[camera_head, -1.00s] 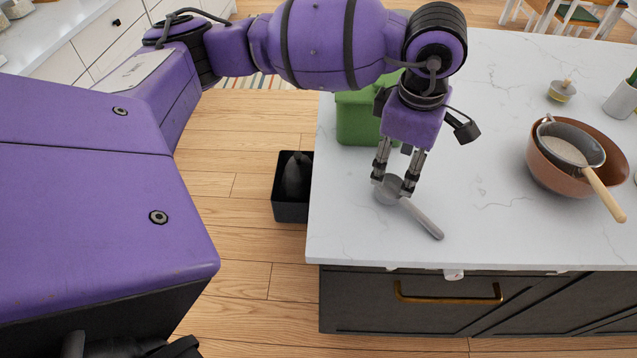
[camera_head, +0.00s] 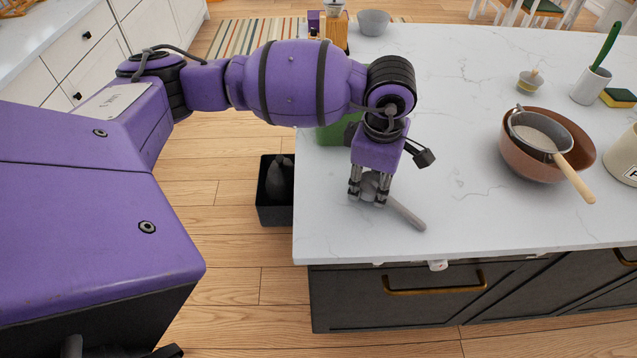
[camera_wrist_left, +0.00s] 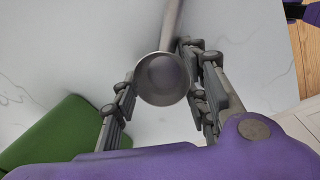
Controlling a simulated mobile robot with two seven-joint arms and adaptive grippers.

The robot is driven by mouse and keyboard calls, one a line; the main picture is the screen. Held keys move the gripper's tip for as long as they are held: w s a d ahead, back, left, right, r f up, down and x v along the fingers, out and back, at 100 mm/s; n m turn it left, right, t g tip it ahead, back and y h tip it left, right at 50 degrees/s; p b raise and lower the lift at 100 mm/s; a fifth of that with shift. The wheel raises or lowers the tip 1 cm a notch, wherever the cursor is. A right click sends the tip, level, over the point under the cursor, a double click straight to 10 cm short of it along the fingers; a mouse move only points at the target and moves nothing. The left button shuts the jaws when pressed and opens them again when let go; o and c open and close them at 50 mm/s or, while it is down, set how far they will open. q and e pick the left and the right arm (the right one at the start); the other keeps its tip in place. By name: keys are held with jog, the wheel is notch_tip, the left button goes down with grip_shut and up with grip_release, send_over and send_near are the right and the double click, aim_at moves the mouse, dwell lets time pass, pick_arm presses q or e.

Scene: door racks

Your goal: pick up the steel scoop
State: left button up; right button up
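The steel scoop (camera_head: 405,212) lies on the white marble counter near its front left edge, its handle pointing toward the front right. My left gripper (camera_head: 368,195) points down over its round bowl, with one finger on each side. In the left wrist view the scoop's bowl (camera_wrist_left: 162,80) sits between the two spread fingers of the left gripper (camera_wrist_left: 160,85), and its handle runs up and away. The fingers are close to the rim; I cannot tell whether they touch it. My right gripper is not in view.
A green box (camera_head: 330,135) stands behind the gripper, also in the wrist view (camera_wrist_left: 62,130). A brown bowl (camera_head: 530,165) with a wooden-handled strainer (camera_head: 540,132) stands to the right. A black bin (camera_head: 270,205) is on the floor at left. Counter between scoop and bowl is clear.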

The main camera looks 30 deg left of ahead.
pick_arm(q)
jog(key=shift+r, duration=0.1)
jog(key=c, duration=0.5)
jog(key=shift+c, duration=0.2)
jog(key=shift+w+r, duration=0.1)
